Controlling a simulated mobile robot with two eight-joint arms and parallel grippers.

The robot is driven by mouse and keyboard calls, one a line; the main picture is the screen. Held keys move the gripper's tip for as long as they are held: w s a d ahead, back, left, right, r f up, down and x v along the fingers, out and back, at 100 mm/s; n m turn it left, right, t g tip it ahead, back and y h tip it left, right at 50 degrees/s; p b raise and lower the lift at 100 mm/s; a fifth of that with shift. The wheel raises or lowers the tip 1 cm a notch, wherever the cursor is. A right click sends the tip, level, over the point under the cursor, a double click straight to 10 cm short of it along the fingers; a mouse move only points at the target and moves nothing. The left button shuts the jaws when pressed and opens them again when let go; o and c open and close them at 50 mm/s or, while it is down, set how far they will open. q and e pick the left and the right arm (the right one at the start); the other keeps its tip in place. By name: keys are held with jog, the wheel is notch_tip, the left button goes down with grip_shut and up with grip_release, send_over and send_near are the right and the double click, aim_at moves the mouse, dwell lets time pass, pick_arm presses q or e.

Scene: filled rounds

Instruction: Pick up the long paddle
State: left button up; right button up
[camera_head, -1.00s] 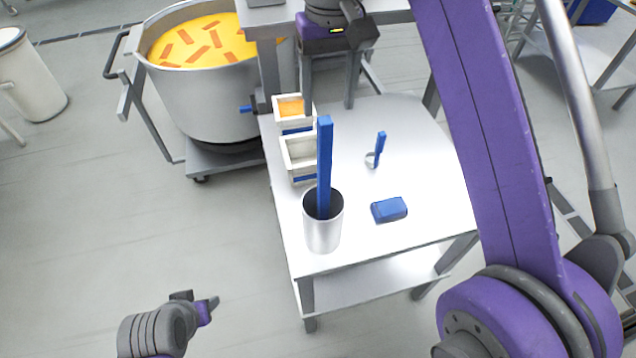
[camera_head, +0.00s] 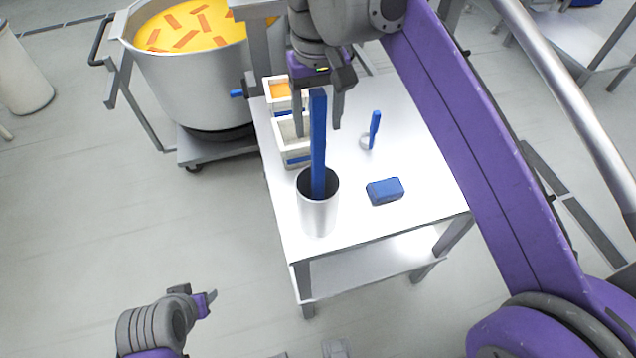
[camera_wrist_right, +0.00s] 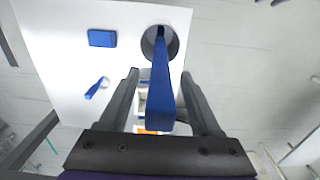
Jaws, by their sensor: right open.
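The long paddle's blue handle (camera_head: 318,145) stands upright out of a grey metal cylinder (camera_head: 318,216) on the small table; its lower end is hidden inside. My right gripper (camera_head: 318,128) is open, with its fingers pointing down by the upper part of the handle. In the right wrist view the handle (camera_wrist_right: 161,85) runs from the cylinder (camera_wrist_right: 172,45) to between the open fingers of the gripper (camera_wrist_right: 160,80), with a gap at each side. My left gripper (camera_head: 207,296) is low at the left, off the table; its jaw opening is unclear.
On the table (camera_head: 420,185) are a blue block (camera_head: 385,191), a small ladle with a blue handle (camera_head: 375,130), and white bins (camera_head: 296,155) behind the cylinder. A big pot of orange soup (camera_head: 190,85) stands behind left on a trolley. Floor at left is clear.

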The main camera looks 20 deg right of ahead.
grip_shut()
dwell(0.3)
jog(key=shift+w, duration=0.1)
